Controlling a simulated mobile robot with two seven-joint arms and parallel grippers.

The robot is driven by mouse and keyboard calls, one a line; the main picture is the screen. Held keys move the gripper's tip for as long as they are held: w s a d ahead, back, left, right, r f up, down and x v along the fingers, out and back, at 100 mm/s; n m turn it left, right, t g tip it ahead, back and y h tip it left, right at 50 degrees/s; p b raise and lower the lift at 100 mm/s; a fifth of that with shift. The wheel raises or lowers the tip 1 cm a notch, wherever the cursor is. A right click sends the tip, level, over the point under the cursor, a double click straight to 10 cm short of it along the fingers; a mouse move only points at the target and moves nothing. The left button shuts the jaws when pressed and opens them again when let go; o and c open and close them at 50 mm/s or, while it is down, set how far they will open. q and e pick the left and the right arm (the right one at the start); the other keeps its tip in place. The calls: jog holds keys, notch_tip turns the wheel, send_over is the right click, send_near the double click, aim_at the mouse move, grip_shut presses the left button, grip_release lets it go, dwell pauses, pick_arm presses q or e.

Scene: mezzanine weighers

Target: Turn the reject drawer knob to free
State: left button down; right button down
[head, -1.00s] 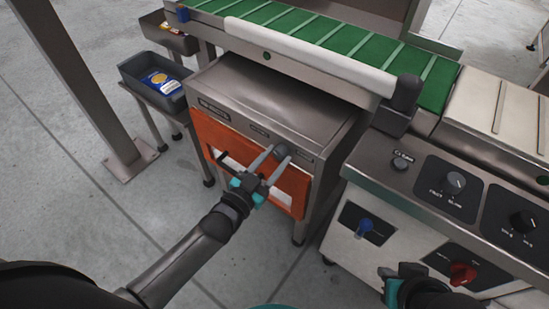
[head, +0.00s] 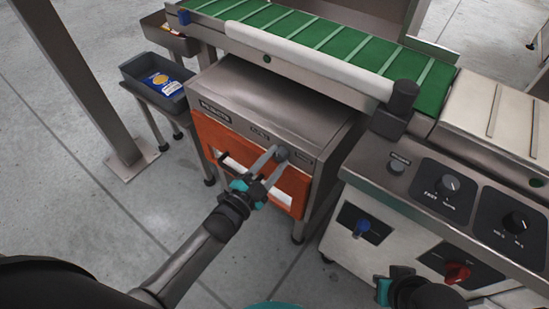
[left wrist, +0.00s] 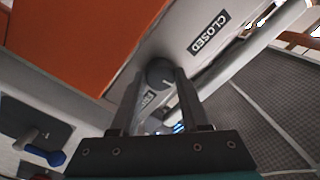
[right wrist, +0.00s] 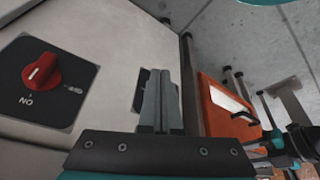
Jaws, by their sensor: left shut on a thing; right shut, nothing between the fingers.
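The reject drawer knob (head: 282,154) is a small dark round knob at the top right of the orange drawer front (head: 215,135). My left gripper (head: 274,158) is shut on it, one finger on each side. In the left wrist view the knob (left wrist: 160,72) sits between the fingertips, with a light mark on its face. A "CLOSED" label (left wrist: 209,33) is beside it; another label (left wrist: 149,98) is partly hidden by a finger. My right gripper (right wrist: 160,105) is shut and empty, near the control cabinet.
A green conveyor (head: 330,45) with a pale guard bar (head: 310,60) runs above the drawer cabinet. The control cabinet at right carries a blue knob (head: 362,227), a red knob (head: 457,272) and black dials. A grey bin (head: 150,70) and a post (head: 75,75) stand at left.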

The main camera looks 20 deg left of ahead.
pick_arm(q)
jog(key=m, duration=0.6)
jog(key=shift+f+m, duration=0.1)
jog(key=shift+m, duration=0.2)
jog(key=m, duration=0.2)
jog(key=shift+m, duration=0.3)
jog(key=shift+m+h+b, duration=0.3)
jog(key=shift+m+b, duration=0.05)
jog(key=shift+m, duration=0.75)
pick_arm(e)
jog(key=shift+r, duration=0.75)
pick_arm(q)
jog(key=shift+a, duration=0.1)
pick_arm(e)
jog(key=shift+r, duration=0.2)
pick_arm(q)
jog(key=shift+c, duration=1.9)
grip_release()
pick_arm(e)
jog(key=shift+f, duration=0.1)
